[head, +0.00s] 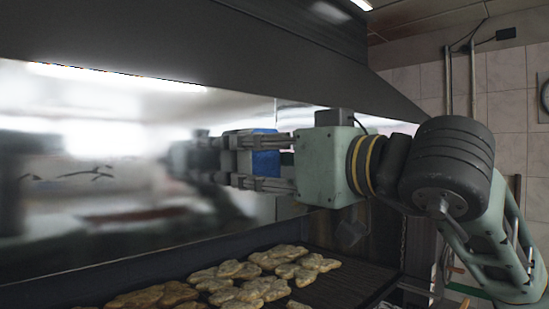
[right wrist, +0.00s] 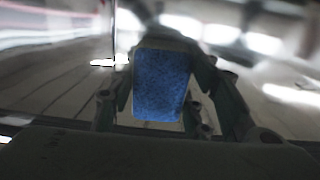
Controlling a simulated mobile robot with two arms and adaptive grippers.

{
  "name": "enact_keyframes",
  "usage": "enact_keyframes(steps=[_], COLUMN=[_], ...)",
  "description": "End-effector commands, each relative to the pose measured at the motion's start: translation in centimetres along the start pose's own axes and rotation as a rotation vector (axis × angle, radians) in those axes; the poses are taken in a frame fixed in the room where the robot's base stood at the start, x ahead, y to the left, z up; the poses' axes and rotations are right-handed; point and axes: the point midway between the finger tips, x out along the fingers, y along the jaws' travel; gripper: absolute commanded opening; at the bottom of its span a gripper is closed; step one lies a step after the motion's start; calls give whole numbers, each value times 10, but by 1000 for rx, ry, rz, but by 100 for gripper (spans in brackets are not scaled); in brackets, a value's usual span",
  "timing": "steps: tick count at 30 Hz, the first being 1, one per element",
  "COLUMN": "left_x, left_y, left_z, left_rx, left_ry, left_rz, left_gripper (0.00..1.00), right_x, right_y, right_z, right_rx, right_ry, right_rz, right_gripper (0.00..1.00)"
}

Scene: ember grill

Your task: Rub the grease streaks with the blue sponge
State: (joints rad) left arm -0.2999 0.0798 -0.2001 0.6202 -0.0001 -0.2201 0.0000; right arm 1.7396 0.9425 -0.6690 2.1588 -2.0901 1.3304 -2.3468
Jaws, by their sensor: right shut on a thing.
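The blue sponge (head: 265,160) is between the fingers of my right gripper (head: 240,160), which is shut on it. The sponge also fills the space between the fingers in the right wrist view (right wrist: 161,84). My right arm comes in from the right and holds the sponge in front of the shiny metal back panel (head: 120,220). Dark grease streaks (head: 88,174) show on the panel, well to the left of the fingertips. The gripper's reflection shows in the panel; I cannot tell whether the sponge touches it. My left gripper is not in view.
Below the gripper, several browned pieces of food (head: 250,290) lie on the dark grill (head: 345,285). A dark hood (head: 220,50) hangs over the panel. A tiled wall (head: 510,110) is at the right. The space before the panel left of the gripper looks clear.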

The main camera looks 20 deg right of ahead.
Motion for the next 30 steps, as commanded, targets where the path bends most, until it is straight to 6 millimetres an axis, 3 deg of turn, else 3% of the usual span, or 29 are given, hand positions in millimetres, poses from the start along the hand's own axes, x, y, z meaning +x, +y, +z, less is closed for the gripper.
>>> enact_keyframes(steps=[6,16,24,30], left_x=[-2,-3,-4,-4], left_y=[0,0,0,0], left_z=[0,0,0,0], left_rx=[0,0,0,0], left_ry=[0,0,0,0], left_rz=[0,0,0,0], left_gripper=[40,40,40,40], right_x=[0,0,-1,-2], right_y=[-18,-29,-53,-58], right_z=[-1,-1,-2,-2], right_rx=[-2,-2,-3,0], right_ry=[0,-1,1,0], right_rz=[-2,-2,-3,0], right_gripper=[24,24,24,24])
